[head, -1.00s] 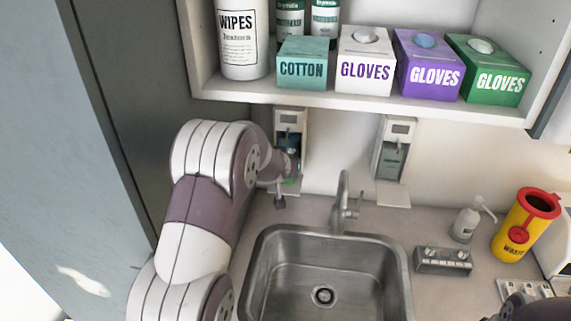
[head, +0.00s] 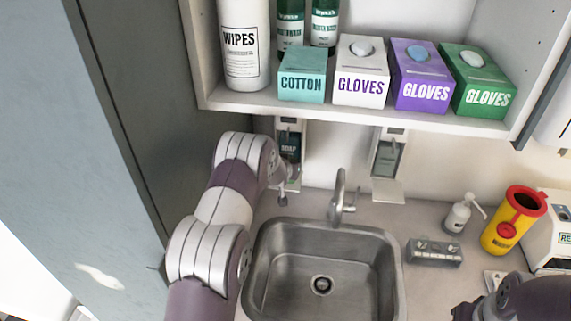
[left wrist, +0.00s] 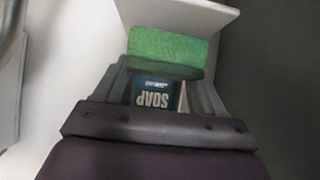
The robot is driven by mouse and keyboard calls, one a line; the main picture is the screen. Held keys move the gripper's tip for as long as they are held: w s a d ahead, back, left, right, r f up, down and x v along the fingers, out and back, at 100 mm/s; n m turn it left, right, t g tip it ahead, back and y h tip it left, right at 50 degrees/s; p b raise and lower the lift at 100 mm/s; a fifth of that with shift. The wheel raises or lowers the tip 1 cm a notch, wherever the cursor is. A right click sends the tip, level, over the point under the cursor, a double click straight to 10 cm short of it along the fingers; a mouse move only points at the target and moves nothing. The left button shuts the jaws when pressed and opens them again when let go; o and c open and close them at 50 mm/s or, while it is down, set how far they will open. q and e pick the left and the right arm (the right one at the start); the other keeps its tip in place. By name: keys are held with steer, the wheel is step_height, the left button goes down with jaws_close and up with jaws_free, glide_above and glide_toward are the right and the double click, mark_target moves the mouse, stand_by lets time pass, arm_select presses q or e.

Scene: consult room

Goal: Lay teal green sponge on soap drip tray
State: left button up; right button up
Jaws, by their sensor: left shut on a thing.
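The teal green sponge (left wrist: 168,48) is held between the fingers of my left gripper (left wrist: 165,70) in the left wrist view. The gripper is shut on it. A pale flat plate (left wrist: 178,14), seemingly the soap drip tray, lies right by the sponge's far edge; I cannot tell whether they touch. The soap dispenser (head: 290,138) hangs on the wall under the shelf, and its SOAP label (left wrist: 152,94) shows upside down between the fingers. In the head view my left wrist is in front of the dispenser's lower part, hiding the sponge and most of the tray.
A second wall dispenser (head: 388,155) with its own tray (head: 387,190) is to the right. The tap (head: 340,195) and steel sink (head: 263,240) are below. The shelf (head: 350,113) with boxes overhangs. A cabinet side (head: 150,110) stands close on the left.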

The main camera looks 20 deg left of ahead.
arm_select(q)
steer(key=o, duration=1.1)
steer(key=shift+s, duration=0.1)
steer(key=shift+s+d+r, duration=0.1)
steer(key=shift+s+r, duration=0.1)
steer(key=shift+s, duration=0.05)
steer(key=b+v, duration=0.4)
steer(key=v, duration=0.6)
steer(key=s+d+m+g+h, duration=0.1)
steer(key=s+d+g, duration=0.2)
steer(key=s, duration=0.7)
steer(key=s+d+m+g, duration=0.1)
steer(key=s+d+g, duration=0.2)
steer(key=s, duration=0.6)
steer(key=s+d+f+m+g+h, duration=0.1)
steer(key=s+d+g, duration=0.2)
steer(key=s+d, duration=0.3)
steer(key=shift+s+h, duration=0.3)
steer(key=shift+s, duration=2.05)
